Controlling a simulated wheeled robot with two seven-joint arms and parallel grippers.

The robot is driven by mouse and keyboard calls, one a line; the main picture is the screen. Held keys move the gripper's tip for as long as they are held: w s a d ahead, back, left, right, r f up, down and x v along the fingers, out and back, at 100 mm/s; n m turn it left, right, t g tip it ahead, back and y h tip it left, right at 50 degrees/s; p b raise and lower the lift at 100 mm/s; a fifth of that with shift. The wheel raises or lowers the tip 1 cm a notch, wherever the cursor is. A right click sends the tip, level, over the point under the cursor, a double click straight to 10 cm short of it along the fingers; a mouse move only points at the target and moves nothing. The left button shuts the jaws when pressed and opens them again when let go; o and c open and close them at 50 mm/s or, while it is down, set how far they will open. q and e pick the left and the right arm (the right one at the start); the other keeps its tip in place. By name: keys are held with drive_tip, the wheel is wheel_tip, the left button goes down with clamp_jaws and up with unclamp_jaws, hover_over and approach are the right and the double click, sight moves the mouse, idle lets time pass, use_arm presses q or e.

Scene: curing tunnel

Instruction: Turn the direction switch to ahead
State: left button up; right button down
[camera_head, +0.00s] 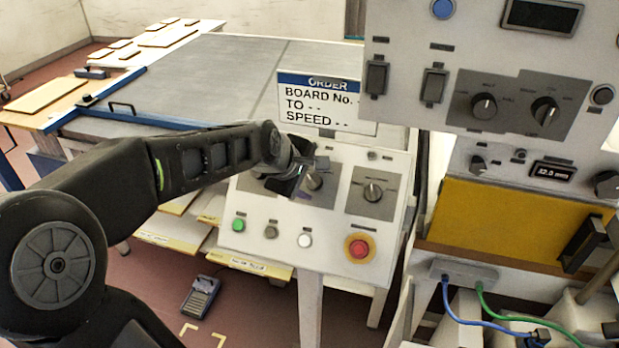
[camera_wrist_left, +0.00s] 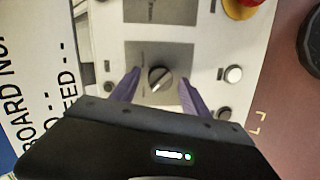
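The sloped control box (camera_head: 330,222) carries rotary switches on grey plates. My left gripper (camera_head: 304,182) is over the box at the middle knob (camera_head: 314,180). In the left wrist view that knob (camera_wrist_left: 159,78) sits between the two spread purple fingers (camera_wrist_left: 158,92), its pointer line slanted. The fingers are open, with gaps on both sides of the knob. The labels are too small to read, so I cannot tell from them which switch is for direction. The plate at the left is largely hidden behind my gripper. My right gripper is not in view.
The right knob (camera_head: 372,192), a red emergency button (camera_head: 359,249), a green button (camera_head: 239,224) and a white button (camera_head: 305,240) are on the same box. An order sign (camera_head: 322,102) stands behind it. A larger panel (camera_head: 480,50) with switches hangs at upper right.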

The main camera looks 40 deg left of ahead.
use_arm(q)
clamp_jaws()
idle(0.3)
drive_tip(key=shift+m, duration=0.3)
drive_tip(key=m+b, duration=0.2)
drive_tip(key=m, duration=0.2)
drive_tip(key=shift+w+g, duration=0.1)
drive_tip(key=shift+g, duration=0.3)
drive_tip(key=m+y+b, duration=0.1)
drive_tip(key=m+b, duration=0.1)
drive_tip(key=m, duration=0.2)
drive_tip(key=shift+d+g+b, duration=0.15)
drive_tip(key=shift+g+b, duration=0.25)
drive_tip(key=m+b, duration=0.2)
drive_tip(key=m, duration=0.2)
drive_tip(key=shift+w+d+m+y, duration=0.1)
drive_tip(key=shift+m+y, duration=0.2)
drive_tip(key=shift+y, duration=0.1)
drive_tip(key=shift+m+y+b, duration=0.4)
drive_tip(key=shift+m+b, duration=0.65)
drive_tip(key=shift+m, duration=0.75)
